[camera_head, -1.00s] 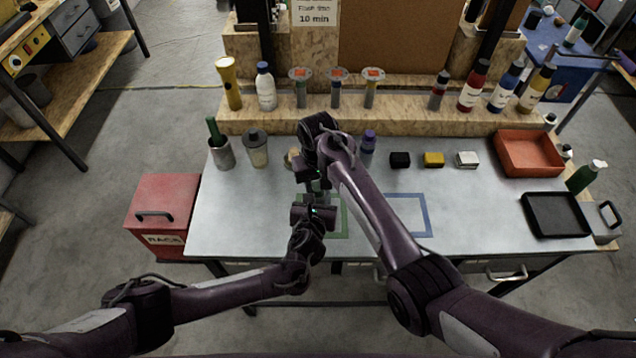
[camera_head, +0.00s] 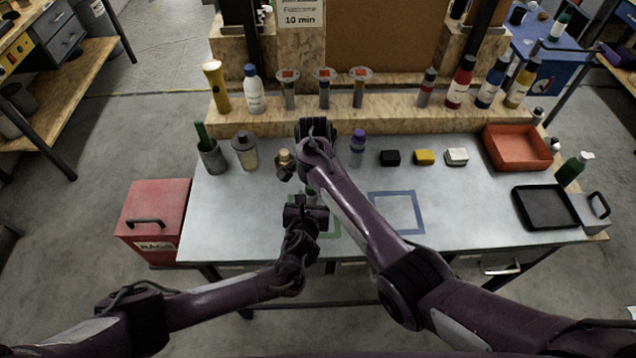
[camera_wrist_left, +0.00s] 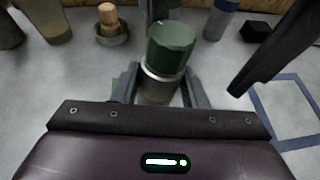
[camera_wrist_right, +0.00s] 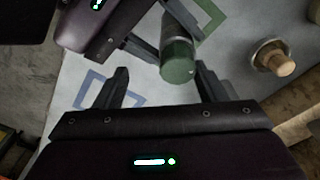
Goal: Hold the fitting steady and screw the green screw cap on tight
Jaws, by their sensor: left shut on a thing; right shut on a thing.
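The green screw cap (camera_wrist_left: 172,45) sits on top of the grey cylindrical fitting (camera_wrist_left: 160,88), which stands roughly upright in the left wrist view. My left gripper (camera_wrist_left: 162,92) is shut on the fitting, a finger on each side below the cap. In the head view my left gripper (camera_head: 306,200) is over the green outlined square. My right gripper (camera_wrist_right: 160,68) has its fingers spread on either side of the cap (camera_wrist_right: 178,65). One finger is close beside the cap; table shows between the cap and the other finger. In the head view my right arm hides the right fingertips.
A wooden-topped piece (camera_head: 285,160) stands behind the grippers. A red tray (camera_head: 516,165) and a black tray (camera_head: 545,229) are at right. The blue square (camera_head: 412,193) is empty.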

